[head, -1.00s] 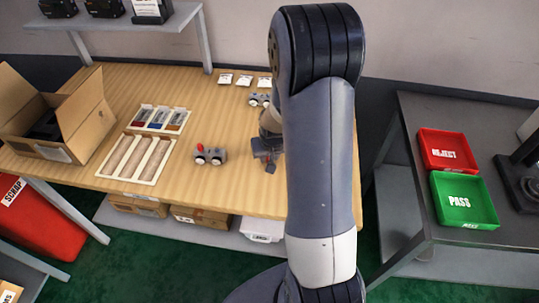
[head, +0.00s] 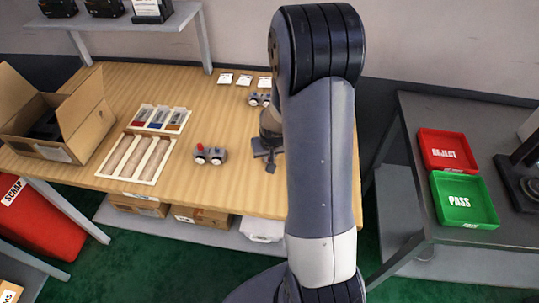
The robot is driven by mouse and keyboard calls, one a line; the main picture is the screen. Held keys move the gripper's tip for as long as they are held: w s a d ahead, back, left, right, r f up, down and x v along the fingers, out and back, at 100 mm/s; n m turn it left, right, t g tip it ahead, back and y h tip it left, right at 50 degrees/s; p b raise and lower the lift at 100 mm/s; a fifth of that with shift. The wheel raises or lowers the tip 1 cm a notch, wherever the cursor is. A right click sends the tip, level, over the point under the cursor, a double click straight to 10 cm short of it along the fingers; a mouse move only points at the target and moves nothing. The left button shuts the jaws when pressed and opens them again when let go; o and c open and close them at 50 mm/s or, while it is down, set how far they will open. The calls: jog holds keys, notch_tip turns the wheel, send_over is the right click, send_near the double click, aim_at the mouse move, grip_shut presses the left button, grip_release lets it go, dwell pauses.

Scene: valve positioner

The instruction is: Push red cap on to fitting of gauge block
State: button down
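A grey gauge block (head: 217,157) with two round dials facing front sits on the wooden table, right of the parts tray. The small red cap (head: 200,148) is at the top of its left end. Whether the cap is fully seated on the fitting is too small to tell. My gripper (head: 268,161) is low over the table to the right of this block, apart from it. It is partly hidden behind my arm, and its finger gap is not clear. A second gauge block (head: 259,99) stands further back, partly hidden by my arm.
A cream tray (head: 157,175) with compartments and a smaller bin with blue and red parts (head: 161,118) lie to the left. An open cardboard box (head: 55,120) stands at far left. Red REJECT (head: 447,165) and green PASS (head: 478,215) trays are on the right table.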

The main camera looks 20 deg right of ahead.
jog(key=shift+r+p, duration=0.65)
jog(key=shift+r, duration=0.4)
dwell(0.7)
jog(key=shift+r+p, duration=1.2)
jog(key=shift+r, duration=0.8)
